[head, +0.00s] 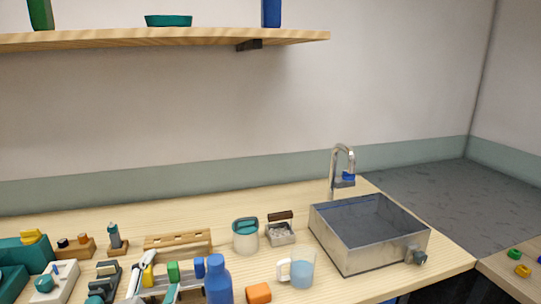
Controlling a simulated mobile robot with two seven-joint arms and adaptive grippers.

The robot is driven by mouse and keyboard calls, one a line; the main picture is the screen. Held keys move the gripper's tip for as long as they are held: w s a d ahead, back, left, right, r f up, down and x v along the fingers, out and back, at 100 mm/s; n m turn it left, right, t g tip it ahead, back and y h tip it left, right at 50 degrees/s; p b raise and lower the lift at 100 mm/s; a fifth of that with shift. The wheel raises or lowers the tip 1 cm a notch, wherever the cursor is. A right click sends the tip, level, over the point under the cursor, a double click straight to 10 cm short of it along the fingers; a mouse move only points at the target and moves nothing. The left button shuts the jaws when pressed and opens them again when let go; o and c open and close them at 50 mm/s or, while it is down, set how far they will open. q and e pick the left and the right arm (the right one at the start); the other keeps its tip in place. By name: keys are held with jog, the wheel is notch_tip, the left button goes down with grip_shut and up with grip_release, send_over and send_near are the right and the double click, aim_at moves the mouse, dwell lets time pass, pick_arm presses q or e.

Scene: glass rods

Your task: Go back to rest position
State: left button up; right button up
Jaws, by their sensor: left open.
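My right gripper is not in view. I cannot make out any glass rods clearly.
A metal sink (372,245) with a tap (333,170) is at the right. A shelf (200,38) hangs above.

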pick_arm(q)
jog(key=s+a+f+n+g+y, duration=0.25)
jog(key=s+a+f+g, duration=0.3)
jog(key=s+f, duration=0.45)
jog(key=s+a+f+n+g+y, duration=0.1)
jog(key=s+a+f+n+g, duration=0.25)
jog(key=s+a+f, duration=0.55)
jog(key=d+f+n+t+h+b, duration=0.1)
jog(key=d+f+h+b, duration=0.2)
jog(key=d+f, duration=0.6)
jog(key=d+f+n+t+h+b, duration=0.1)
jog(key=d+f+h+b, duration=0.2)
jog(key=d+f, duration=0.6)
notch_tip(320, 180, down, 5)
jog(key=shift+w+r+t+h, duration=0.1)
jog(key=shift+w+t+h, duration=0.25)
jog(key=shift+h, duration=0.3)
jog(key=shift+d, duration=0.1)
